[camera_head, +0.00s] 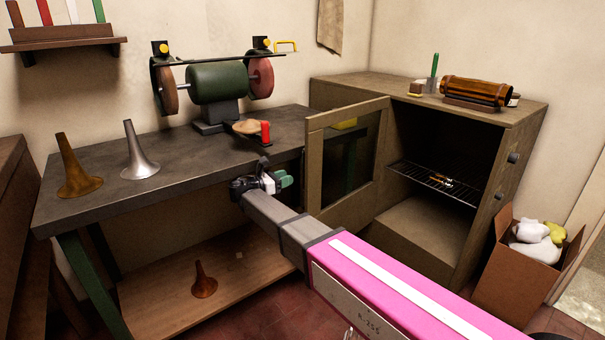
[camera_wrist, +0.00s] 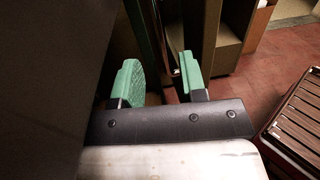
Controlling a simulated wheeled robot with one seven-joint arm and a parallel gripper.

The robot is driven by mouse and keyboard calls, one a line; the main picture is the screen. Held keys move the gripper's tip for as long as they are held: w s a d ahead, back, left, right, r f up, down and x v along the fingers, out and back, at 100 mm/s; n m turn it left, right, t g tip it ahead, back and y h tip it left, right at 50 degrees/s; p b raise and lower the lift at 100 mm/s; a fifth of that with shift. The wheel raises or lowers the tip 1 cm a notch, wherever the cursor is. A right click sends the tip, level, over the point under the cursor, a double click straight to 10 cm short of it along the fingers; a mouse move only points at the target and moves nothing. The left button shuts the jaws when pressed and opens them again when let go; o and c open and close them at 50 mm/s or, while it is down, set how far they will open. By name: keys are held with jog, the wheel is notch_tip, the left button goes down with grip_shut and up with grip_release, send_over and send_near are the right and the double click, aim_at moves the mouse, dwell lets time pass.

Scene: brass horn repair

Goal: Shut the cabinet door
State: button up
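The cabinet (camera_head: 520,130) is a brown wooden box at the right in the head view, with its front open. Its door (camera_head: 317,165), a wooden frame with a dark glass pane, stands swung out on the cabinet's left side, by the right end of the workbench. My gripper (camera_head: 277,181) is just left of the door's free edge, in front of the bench. In the wrist view, its green fingers (camera_wrist: 160,82) are apart, with nothing clearly held between them. Whether the gripper touches the door cannot be told.
Inside the cabinet is a wire rack (camera_head: 433,183). A cardboard box (camera_head: 515,275) stands right of the cabinet. A slatted wooden thing (camera_wrist: 300,115) is at right.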

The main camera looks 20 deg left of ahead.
send_over(303, 190)
jog(key=shift+w+a, duration=0.1)
jog(key=shift+w, duration=0.2)
jog(key=shift+c, duration=0.4)
grip_shut()
